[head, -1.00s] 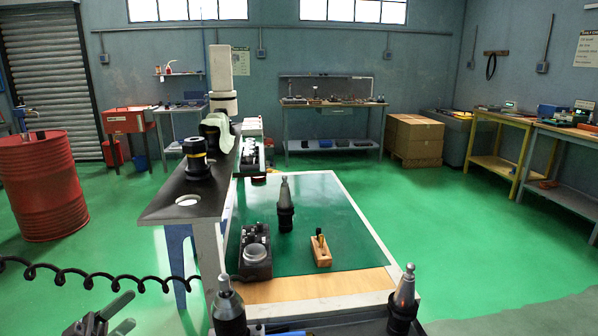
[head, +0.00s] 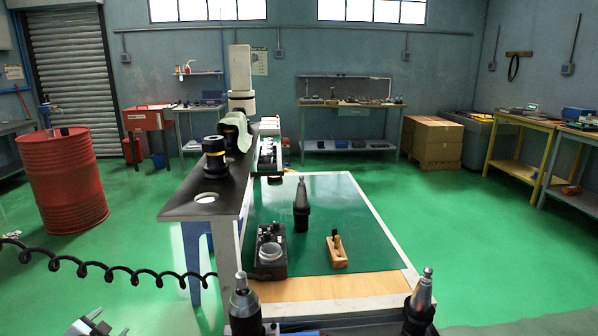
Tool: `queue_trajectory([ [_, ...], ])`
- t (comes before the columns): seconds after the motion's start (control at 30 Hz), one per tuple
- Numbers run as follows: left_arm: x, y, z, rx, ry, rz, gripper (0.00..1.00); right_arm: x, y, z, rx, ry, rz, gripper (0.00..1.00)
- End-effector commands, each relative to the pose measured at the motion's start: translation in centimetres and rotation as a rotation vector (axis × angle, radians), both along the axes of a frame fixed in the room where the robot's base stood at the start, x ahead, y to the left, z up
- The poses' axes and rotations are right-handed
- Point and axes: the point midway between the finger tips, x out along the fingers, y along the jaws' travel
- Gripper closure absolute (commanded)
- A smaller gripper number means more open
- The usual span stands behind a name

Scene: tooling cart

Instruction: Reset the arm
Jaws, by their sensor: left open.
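My left gripper (head: 92,326) shows at the bottom left edge of the head view, partly cut off by the frame. Its fingers are apart and nothing shows between them. It is over the green floor, left of the cart and touching nothing that I can see. My right gripper is not in view.
A dark shelf (head: 190,208) with a round hole carries a black tool holder (head: 215,160). A green-topped surface (head: 340,215) holds an upright tool holder (head: 301,208), a dark block (head: 270,255) and a wooden block (head: 337,252). Two tool holders (head: 243,302) (head: 420,295) stand in front. A red drum (head: 62,185) stands left.

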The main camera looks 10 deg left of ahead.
Motion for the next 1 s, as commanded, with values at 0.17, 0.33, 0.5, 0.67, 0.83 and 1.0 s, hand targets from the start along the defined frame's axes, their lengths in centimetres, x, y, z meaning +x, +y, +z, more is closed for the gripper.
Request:
queue_trajectory([
  [0.17,-4.0,-5.8,-6.3,-0.082,0.070,-0.060,0.34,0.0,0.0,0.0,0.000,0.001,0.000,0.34],
  [0.33,-9.3,-11.4,-11.6,-0.169,0.145,-0.106,0.34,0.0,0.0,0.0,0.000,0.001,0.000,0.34],
  [0.5,-16.8,-18.0,-16.3,-0.285,0.232,-0.137,0.34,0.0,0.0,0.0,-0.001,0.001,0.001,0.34],
  [0.67,-24.8,-24.1,-19.1,-0.409,0.312,-0.140,0.34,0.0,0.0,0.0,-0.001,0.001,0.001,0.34],
  [0.83,-33.4,-29.8,-19.7,-0.542,0.389,-0.113,0.34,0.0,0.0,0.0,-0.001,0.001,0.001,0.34],
  [1.0,-39.3,-33.3,-18.9,-0.637,0.438,-0.069,0.34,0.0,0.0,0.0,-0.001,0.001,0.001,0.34],
])
